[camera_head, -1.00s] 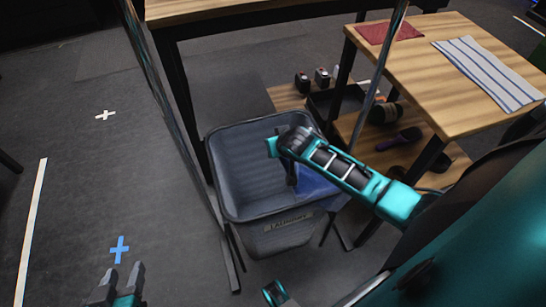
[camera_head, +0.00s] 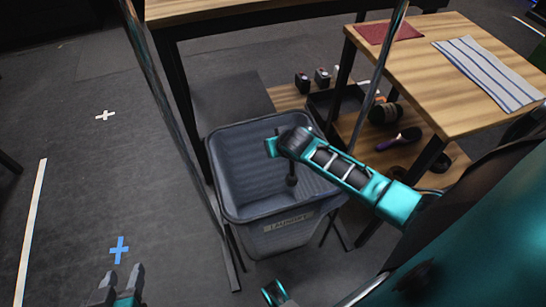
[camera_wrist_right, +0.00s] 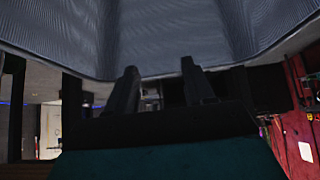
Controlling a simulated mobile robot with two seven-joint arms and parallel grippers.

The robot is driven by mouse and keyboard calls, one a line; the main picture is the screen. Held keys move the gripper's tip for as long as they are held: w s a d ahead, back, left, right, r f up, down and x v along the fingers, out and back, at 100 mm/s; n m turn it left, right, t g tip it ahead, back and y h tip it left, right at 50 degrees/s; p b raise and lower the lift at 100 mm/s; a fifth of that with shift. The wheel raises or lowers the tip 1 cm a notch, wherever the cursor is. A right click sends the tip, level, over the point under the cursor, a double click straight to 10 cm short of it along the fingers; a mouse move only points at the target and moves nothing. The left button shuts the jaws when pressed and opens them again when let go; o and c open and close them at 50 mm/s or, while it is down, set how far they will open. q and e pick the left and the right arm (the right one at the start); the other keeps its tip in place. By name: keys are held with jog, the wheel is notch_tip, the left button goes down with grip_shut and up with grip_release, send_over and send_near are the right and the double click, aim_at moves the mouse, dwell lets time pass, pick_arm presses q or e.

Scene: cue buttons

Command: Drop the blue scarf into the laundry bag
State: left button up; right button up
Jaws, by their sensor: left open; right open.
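The laundry bag (camera_head: 262,150) is a grey-blue ribbed open-topped bin with a "LAUNDRY" label on its front, in the middle of the head view. My right arm reaches over its right rim, with the right gripper (camera_head: 291,180) pointing down into the opening. In the right wrist view the two fingers (camera_wrist_right: 158,88) are apart with nothing between them, and the bag's ribbed fabric fills the top. My left gripper (camera_head: 122,278) is open and empty at the lower left, away from the bag. The blue scarf is not visible in any current view.
A wooden table (camera_head: 470,75) at the right carries a striped cloth (camera_head: 485,72) and a dark red cloth (camera_head: 390,30). A lower shelf holds a hairbrush (camera_head: 400,138) and other small items. Thin metal posts rise beside the bag. The floor at left is clear.

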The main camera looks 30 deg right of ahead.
jog(key=o, duration=0.7)
pick_arm(q)
jog(key=shift+w+d+r, duration=0.1)
jog(key=shift+w+r, duration=0.1)
jog(key=shift+r, duration=0.1)
pick_arm(e)
jog(key=shift+o, duration=0.7)
pick_arm(q)
notch_tip(320, 180, up, 8)
jog(key=s+a+y+p, duration=0.1)
jog(key=a+p, duration=0.1)
jog(key=p, duration=0.9)
jog(key=shift+s+a+f+p, duration=0.2)
jog(key=shift+s+a+p, duration=0.1)
jog(key=shift+a+p, duration=0.1)
pick_arm(e)
notch_tip(320, 180, up, 6)
jog(key=s+g+y, duration=0.1)
jog(key=s+g, duration=0.1)
jog(key=g, duration=0.2)
jog(key=shift+a, duration=0.3)
jog(key=shift+s, duration=0.15)
